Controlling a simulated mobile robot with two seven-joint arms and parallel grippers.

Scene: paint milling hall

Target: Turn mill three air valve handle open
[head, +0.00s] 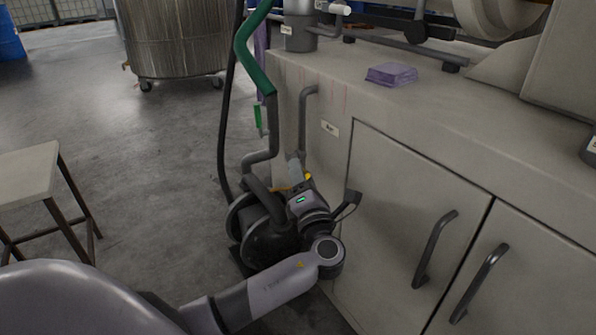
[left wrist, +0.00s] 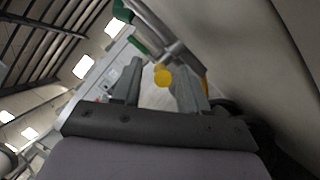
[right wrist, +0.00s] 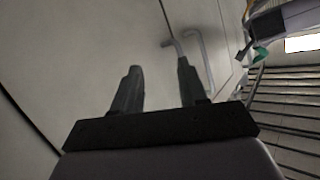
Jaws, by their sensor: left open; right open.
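A small round yellow knob (head: 308,176) shows at the grey pipe on the cabinet's left end, partly hidden by my left gripper. The left wrist view shows it as a yellow disc (left wrist: 162,75) between the fingertips; I cannot tell whether they touch it. My left gripper (head: 298,164) is open and points up at the pipe. A green handle (head: 258,118) hangs beside the pipe, higher and left of the gripper. I cannot tell which is the air valve handle. My right gripper (right wrist: 156,85) is open and empty, facing the cabinet doors.
The beige cabinet (head: 400,190) fills the right side, with dark bar handles (head: 436,248) sticking out. A green hose (head: 251,50) and a black cable run down beside its end. A stool (head: 28,175) stands left. A purple block (head: 391,75) lies on top.

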